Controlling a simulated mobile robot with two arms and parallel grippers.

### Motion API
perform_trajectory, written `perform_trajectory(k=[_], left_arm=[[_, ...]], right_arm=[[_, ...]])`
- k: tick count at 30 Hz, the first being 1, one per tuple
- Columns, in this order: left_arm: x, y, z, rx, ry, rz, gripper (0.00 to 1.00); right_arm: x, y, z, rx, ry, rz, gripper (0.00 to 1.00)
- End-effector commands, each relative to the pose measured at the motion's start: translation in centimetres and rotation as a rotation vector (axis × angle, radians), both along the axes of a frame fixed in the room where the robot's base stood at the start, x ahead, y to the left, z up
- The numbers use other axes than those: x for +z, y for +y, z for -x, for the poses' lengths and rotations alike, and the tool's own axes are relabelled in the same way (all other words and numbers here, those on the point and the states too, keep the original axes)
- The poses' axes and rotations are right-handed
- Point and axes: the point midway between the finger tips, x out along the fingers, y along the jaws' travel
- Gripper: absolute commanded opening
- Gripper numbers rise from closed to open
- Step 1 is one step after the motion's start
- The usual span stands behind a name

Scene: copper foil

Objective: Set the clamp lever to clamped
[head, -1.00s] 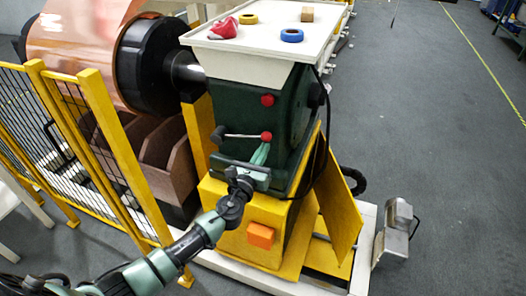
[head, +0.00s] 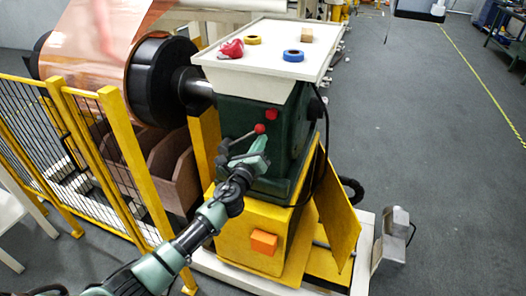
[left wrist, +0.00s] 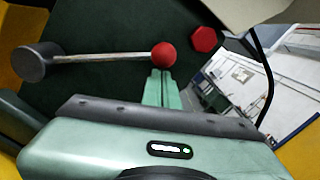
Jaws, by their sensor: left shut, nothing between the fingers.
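The clamp lever (head: 241,137) is a thin metal rod on the dark green machine face. Its red ball knob (head: 260,128) is at the right end, and the rod slopes up to the right in the head view. In the left wrist view the rod (left wrist: 100,58) runs from a dark grey hub (left wrist: 36,62) to the red knob (left wrist: 164,55). My left gripper (head: 261,141) is shut and empty. In the left wrist view its fingertips (left wrist: 161,76) sit just under the knob, seemingly touching it. My right gripper is not in view.
A red button (head: 271,115) is above the knob. A white tray (head: 262,72) on top holds a red item, two tape rolls and a small block. A yellow fence (head: 120,160) stands left, before the copper roll (head: 85,75). An orange box (head: 264,242) is on the yellow base.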

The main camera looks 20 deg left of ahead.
Motion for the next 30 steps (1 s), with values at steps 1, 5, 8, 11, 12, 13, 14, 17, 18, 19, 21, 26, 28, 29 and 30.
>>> perform_trajectory(k=[1,5,8,11,12,13,14,17,18,19,21,26,28,29,30], left_arm=[[1.5,0.5,-0.1,0.001,-0.004,0.044,0.0],[3.2,1.7,-0.1,0.001,0.0,0.167,0.0],[4.3,2.9,-0.1,0.001,0.004,0.262,0.0],[5.3,4.1,-0.2,0.001,0.007,0.356,0.0],[5.7,4.6,-0.2,0.003,0.008,0.394,0.0],[6.0,4.9,-0.2,0.003,0.009,0.424,0.0],[6.2,5.3,-0.2,0.002,0.011,0.45,0.0],[6.9,6.7,-0.2,0.002,0.013,0.541,0.0],[7.1,7.2,-0.3,0.003,0.015,0.575,0.0],[7.3,7.5,-0.3,0.002,0.016,0.601,0.0],[7.6,8.4,-0.3,0.002,0.018,0.655,0.0],[8.1,10.0,-0.3,0.002,0.022,0.763,0.0],[8.2,10.6,-0.4,0.003,0.024,0.8,0.0],[8.2,10.9,-0.4,0.003,0.024,0.814,0.0],[8.2,11.2,-0.4,0.003,0.025,0.831,0.0]], right_arm=[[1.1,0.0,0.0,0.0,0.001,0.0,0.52],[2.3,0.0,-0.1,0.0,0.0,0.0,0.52],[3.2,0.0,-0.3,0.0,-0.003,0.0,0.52],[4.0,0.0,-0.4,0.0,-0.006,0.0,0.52],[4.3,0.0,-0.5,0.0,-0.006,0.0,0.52],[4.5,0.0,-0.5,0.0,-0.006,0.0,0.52],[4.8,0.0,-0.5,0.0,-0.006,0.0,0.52],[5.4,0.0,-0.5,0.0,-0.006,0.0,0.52],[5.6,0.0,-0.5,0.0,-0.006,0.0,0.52],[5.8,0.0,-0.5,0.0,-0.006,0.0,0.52],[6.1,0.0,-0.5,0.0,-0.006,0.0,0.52],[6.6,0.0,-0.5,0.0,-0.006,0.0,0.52],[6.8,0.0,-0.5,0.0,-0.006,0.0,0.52],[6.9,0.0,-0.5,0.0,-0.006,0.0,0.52],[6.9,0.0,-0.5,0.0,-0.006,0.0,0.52]])
